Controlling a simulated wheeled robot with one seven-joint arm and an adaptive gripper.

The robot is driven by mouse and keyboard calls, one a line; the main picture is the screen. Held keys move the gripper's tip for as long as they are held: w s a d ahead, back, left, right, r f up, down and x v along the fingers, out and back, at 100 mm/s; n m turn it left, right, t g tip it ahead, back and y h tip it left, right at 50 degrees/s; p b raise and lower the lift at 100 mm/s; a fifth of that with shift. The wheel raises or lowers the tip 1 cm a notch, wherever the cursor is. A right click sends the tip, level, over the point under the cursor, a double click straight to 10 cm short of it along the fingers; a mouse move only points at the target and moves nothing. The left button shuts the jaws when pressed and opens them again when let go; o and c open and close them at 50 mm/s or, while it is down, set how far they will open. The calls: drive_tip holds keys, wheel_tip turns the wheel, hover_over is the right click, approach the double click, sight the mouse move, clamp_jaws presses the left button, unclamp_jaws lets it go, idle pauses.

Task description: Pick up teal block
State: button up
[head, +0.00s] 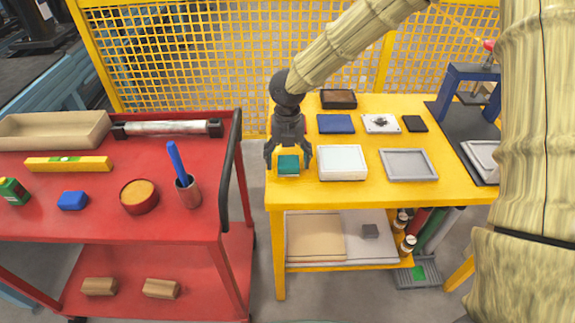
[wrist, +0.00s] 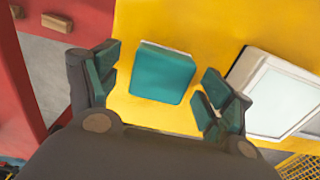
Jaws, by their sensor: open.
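The teal block (head: 288,164) sits at the left end of the yellow table (head: 345,193), near its front left corner. My gripper (head: 288,158) is above it, pointing down, with one finger at each side of the block in the head view. In the wrist view the teal block (wrist: 163,72) lies flat on the yellow surface, between and a little beyond the fingertips of my open gripper (wrist: 160,80). The fingers look apart from the block, with yellow surface showing on both sides. I cannot tell the exact height of the fingertips above the table.
A white tray (head: 342,163) stands close to the right of the block. A grey tray (head: 408,164) and a blue pad (head: 335,124) lie farther off. A red cart (head: 100,200) with a raised black handle (head: 227,180) stands left, across a narrow gap.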

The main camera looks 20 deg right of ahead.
drive_tip(key=shift+s+f, duration=0.1)
drive_tip(key=shift+f, duration=0.45)
drive_tip(key=shift+c, duration=0.2)
drive_tip(key=c, duration=1.1)
drive_tip(key=shift+r, duration=0.1)
drive_tip(key=shift+r, duration=0.55)
wheel_tip(320, 180, up, 2)
drive_tip(key=shift+d+r, duration=0.1)
drive_tip(key=shift+r, duration=0.05)
drive_tip(key=s+a, duration=0.1)
drive_tip(key=s, duration=0.4)
drive_tip(key=s+a+r+b, duration=0.1)
drive_tip(key=s+a, duration=0.1)
drive_tip(key=s, duration=0.3)
drive_tip(key=s+a, duration=0.2)
drive_tip(key=s, duration=0.3)
drive_tip(key=shift+a+r+b, duration=0.2)
drive_tip(key=shift+b, duration=0.1)
